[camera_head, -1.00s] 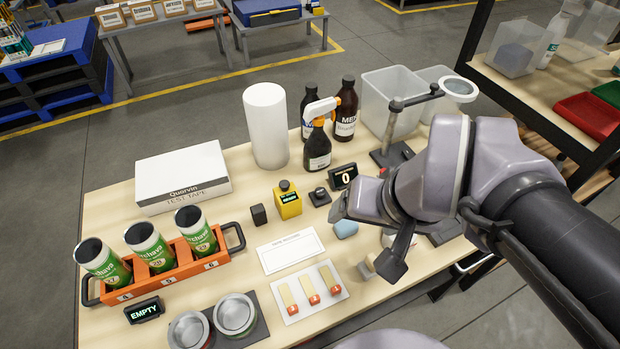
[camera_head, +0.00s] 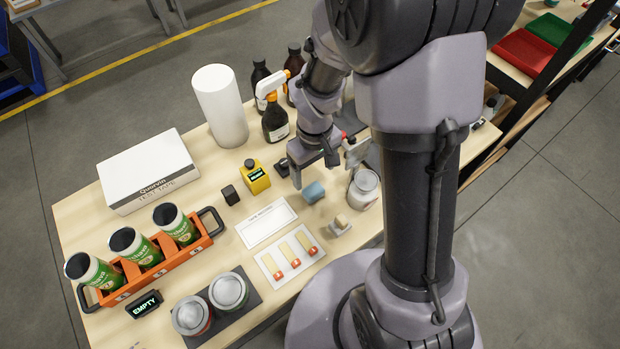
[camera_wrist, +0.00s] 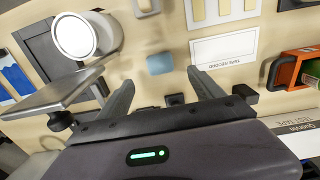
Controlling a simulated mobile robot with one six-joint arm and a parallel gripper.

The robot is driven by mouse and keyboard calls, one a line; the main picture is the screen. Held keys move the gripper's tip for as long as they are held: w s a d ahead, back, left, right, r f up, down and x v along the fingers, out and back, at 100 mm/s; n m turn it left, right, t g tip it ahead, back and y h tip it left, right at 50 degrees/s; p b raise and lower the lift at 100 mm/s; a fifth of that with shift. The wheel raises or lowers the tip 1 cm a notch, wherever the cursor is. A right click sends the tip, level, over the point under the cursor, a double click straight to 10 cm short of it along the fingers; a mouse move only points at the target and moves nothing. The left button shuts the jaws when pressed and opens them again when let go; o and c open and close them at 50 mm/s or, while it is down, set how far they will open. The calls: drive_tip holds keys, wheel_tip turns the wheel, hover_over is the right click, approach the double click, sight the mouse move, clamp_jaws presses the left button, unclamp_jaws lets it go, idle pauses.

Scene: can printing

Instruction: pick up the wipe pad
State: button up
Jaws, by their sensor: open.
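The wipe pad looks to be the small light-blue block (camera_head: 313,192) on the wooden table, right of the white tape record card (camera_head: 266,222). It also shows in the wrist view (camera_wrist: 159,64), at the upper middle, nothing covering it. My gripper (camera_head: 312,168) hangs above the table just behind the pad. In the wrist view my two fingers (camera_wrist: 161,82) are spread, with the pad beyond and roughly between their tips. Nothing is held, and the pad does not appear to be touched.
A yellow box (camera_head: 257,177) and black cube (camera_head: 230,195) sit left. Dark bottles and a spray bottle (camera_head: 275,122) stand behind. A tray of strips (camera_head: 289,254) lies in front.

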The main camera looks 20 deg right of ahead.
sight(313, 189)
wheel_tip(313, 189, down, 10)
drive_tip(key=shift+r+b, duration=0.2)
drive_tip(key=shift+b, duration=1)
drive_tip(key=shift+r, duration=0.1)
drive_tip(key=c, duration=1.4)
